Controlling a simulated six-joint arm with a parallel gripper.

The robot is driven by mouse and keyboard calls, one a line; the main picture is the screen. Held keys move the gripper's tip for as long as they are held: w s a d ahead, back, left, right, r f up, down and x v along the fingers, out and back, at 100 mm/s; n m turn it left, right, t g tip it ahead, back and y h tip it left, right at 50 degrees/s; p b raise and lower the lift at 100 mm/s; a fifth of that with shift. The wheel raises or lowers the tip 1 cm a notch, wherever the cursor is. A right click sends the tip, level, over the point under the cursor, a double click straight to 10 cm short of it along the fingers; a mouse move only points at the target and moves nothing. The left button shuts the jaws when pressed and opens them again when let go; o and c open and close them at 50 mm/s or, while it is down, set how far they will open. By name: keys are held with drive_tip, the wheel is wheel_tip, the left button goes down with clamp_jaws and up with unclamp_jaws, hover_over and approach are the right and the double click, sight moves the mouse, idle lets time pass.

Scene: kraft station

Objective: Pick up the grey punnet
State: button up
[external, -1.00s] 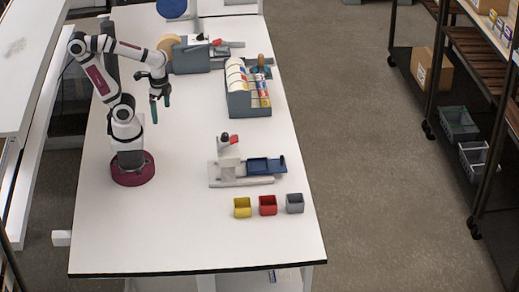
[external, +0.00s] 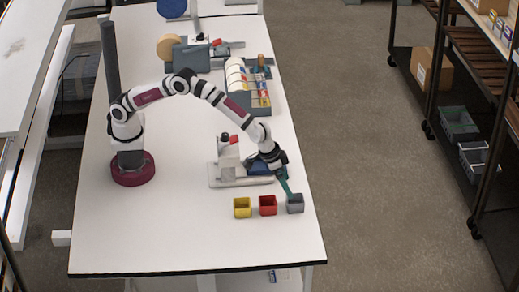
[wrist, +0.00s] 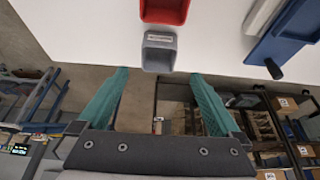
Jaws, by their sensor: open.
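The grey punnet (external: 295,204) is a small open box at the right end of a row near the table's right edge. In the wrist view the grey punnet (wrist: 159,52) sits upper centre, beyond the fingertips, with a small label on its side. My gripper (external: 288,192) is right at the grey punnet in the external view. In the wrist view my gripper (wrist: 158,75) has its green fingers wide apart, with nothing held between them. The exact gap to the punnet is hard to tell.
A red punnet (external: 268,205) stands just left of the grey one, and a yellow punnet (external: 242,208) further left. A white and blue device (external: 230,172) lies behind them, partly under my arm. The table's right edge is close. The front of the table is clear.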

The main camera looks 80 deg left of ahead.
sight(295, 199)
drive_tip(key=x, duration=0.8)
drive_tip(key=shift+w+d+f, duration=0.15)
drive_tip(key=shift+f, duration=0.1)
drive_tip(key=c, duration=1.3)
